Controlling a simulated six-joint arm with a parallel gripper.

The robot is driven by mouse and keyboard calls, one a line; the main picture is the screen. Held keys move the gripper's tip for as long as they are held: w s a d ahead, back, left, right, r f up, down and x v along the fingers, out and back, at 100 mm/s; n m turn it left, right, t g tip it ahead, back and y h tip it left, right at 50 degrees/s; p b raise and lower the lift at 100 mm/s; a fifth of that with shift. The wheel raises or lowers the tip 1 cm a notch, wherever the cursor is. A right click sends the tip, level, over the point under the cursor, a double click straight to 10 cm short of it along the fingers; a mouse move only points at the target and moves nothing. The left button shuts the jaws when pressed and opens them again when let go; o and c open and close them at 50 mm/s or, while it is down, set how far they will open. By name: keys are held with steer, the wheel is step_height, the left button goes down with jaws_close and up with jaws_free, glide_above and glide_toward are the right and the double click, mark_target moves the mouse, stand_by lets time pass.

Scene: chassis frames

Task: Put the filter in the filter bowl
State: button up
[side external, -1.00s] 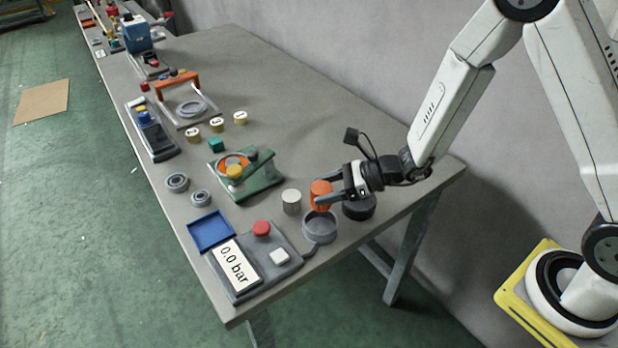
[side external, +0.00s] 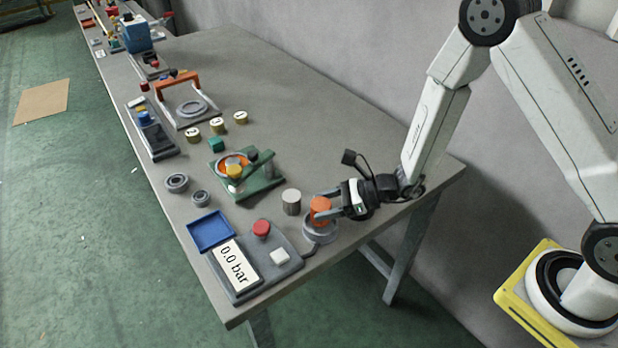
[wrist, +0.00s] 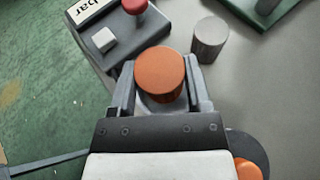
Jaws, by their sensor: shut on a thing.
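The filter is an orange cylinder (side external: 320,206), upright between the fingers of my gripper (side external: 328,211). My gripper is shut on it; in the wrist view the orange top (wrist: 160,72) shows between the two grey fingers. The grey filter bowl (side external: 321,237) is directly below the filter, at the table's near right edge beside the pressure unit. The filter's lower end overlaps the bowl's opening; I cannot tell whether it is inside the bowl or just above it. In the wrist view the filter and fingers hide most of the bowl.
A grey cylinder (side external: 291,201) stands close left of the filter. The pressure unit (side external: 246,282) has a red knob (side external: 261,228) and a white button (side external: 279,257). A blue tray (side external: 211,231) lies left. A dark disc (wrist: 246,146) and another orange piece (wrist: 249,170) show beside my gripper.

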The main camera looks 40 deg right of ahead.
steer(key=shift+f, duration=1.55)
steer(key=shift+f, duration=0.1)
steer(key=o, duration=1.3)
steer(key=v, duration=1.2)
